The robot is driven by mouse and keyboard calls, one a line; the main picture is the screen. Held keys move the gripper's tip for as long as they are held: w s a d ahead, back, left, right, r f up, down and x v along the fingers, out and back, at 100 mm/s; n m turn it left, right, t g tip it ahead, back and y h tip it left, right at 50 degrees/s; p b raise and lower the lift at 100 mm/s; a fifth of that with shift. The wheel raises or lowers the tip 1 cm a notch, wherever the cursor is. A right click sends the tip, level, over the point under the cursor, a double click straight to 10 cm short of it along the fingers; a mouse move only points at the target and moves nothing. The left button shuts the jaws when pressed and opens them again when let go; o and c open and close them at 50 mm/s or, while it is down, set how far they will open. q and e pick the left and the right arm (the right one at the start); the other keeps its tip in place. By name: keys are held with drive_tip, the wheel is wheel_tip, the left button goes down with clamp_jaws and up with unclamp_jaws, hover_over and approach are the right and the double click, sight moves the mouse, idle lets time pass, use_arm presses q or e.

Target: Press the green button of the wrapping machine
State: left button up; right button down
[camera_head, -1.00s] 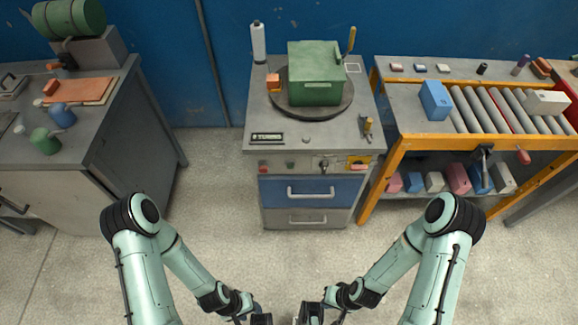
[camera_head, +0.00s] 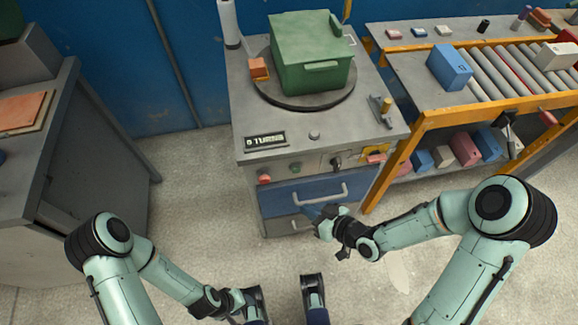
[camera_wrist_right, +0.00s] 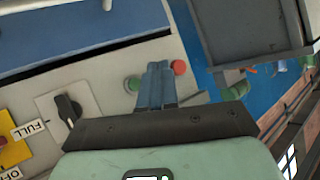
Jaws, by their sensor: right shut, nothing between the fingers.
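The wrapping machine (camera_head: 240,115) stands in the middle of the head view, a grey cabinet with a turntable on top. Its front panel carries the green button (camera_head: 295,168), between a red button (camera_head: 264,178) and a black knob (camera_head: 336,162). My right gripper (camera_head: 309,211) is shut and empty, in front of the drawers and below the button in the picture. Contact cannot be told. My left gripper (camera_head: 250,303) is low in the head view, its jaws unclear.
A green box (camera_head: 310,50) sits on the turntable (camera_head: 300,103). Drawer handles (camera_head: 318,194) project below the panel. A roller conveyor (camera_head: 485,85) stands to the right and a grey workbench (camera_head: 65,120) to the left. Open floor lies in front.

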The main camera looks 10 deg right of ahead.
sight(296, 170)
drive_tip(key=shift+r, duration=0.15)
drive_tip(key=w, duration=0.9)
drive_tip(key=shift+a, duration=0.15)
drive_tip(key=shift+w, duration=0.1)
idle(2.1)
drive_tip(key=shift+w, duration=0.3)
